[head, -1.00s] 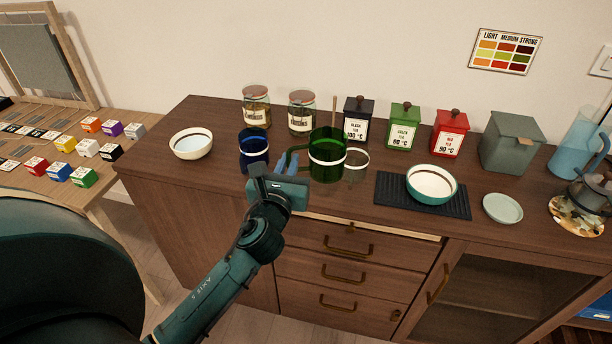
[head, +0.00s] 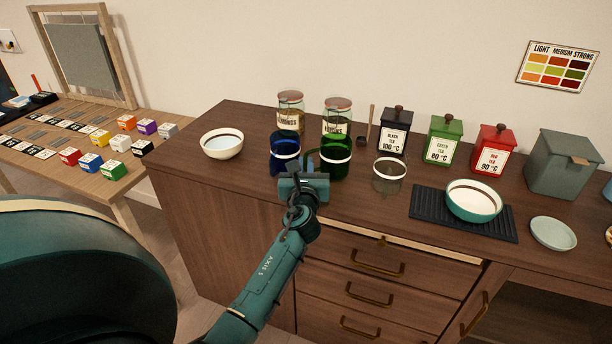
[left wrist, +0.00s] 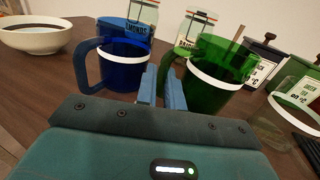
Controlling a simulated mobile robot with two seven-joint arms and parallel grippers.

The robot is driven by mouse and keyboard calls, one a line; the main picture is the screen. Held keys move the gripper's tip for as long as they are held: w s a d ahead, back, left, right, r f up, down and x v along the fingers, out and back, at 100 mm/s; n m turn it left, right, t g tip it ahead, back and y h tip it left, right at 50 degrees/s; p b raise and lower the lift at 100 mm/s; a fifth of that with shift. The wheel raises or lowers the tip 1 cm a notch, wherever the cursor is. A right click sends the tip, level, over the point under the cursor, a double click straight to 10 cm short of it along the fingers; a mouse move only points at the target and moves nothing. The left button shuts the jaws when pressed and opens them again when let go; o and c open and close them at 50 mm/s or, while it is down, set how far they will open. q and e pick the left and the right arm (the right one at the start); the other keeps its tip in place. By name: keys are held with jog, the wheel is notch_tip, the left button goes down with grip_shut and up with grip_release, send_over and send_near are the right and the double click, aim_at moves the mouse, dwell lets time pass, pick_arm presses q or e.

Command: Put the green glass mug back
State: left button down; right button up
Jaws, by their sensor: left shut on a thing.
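The green glass mug (head: 335,160) has a white band and stands upright at the counter, just right of the blue glass mug (head: 285,156). My left gripper (head: 307,168) is shut on the green mug's handle, on its left side. In the left wrist view the fingers (left wrist: 162,84) sit between the blue mug (left wrist: 124,70) and the green mug (left wrist: 212,72). I cannot tell whether the green mug's base touches the counter; the gripper hides part of it. A clear glass mug (head: 389,174) stands to the right. My right gripper is not in view.
Two labelled jars, one (head: 290,112) behind the blue mug and one (head: 337,112) behind the green mug, stand close. A white bowl (head: 222,145) is at left. Tea tins, including a black one (head: 394,132), stand behind right. A black mat (head: 425,203) holds a teal bowl (head: 474,200).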

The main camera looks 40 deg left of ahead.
pick_arm(q)
jog(key=shift+f, duration=0.6)
jog(key=c, duration=2)
grip_release()
jog(key=shift+f, duration=0.2)
jog(key=o, duration=0.5)
jog(key=shift+r, duration=0.1)
